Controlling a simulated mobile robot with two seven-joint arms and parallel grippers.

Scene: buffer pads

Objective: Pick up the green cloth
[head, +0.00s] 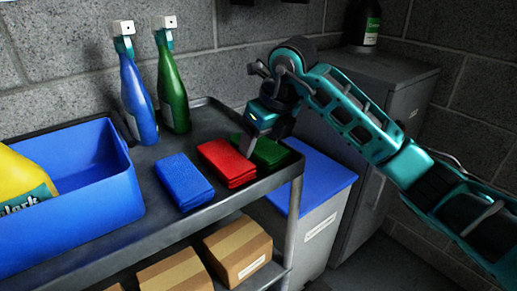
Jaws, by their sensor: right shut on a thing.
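The green cloth (266,151) is a folded pad on the grey cart top, at the right end of a row of cloths. My right gripper (252,143) reaches down to it from above and is shut on it. The fingers and wrist hide part of its far left side. I cannot tell whether the cloth is lifted off the cart. The red cloth (228,163) lies close beside it on the left, and the blue cloth (183,181) lies further left. My left gripper is not in view.
A blue bin (118,205) with a yellow container (22,178) takes the cart's left end. A blue spray bottle (137,98) and a green one (172,90) stand at the back. The cart (205,110) has a raised rim. A blue-lidded bin (325,180) stands to the right.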

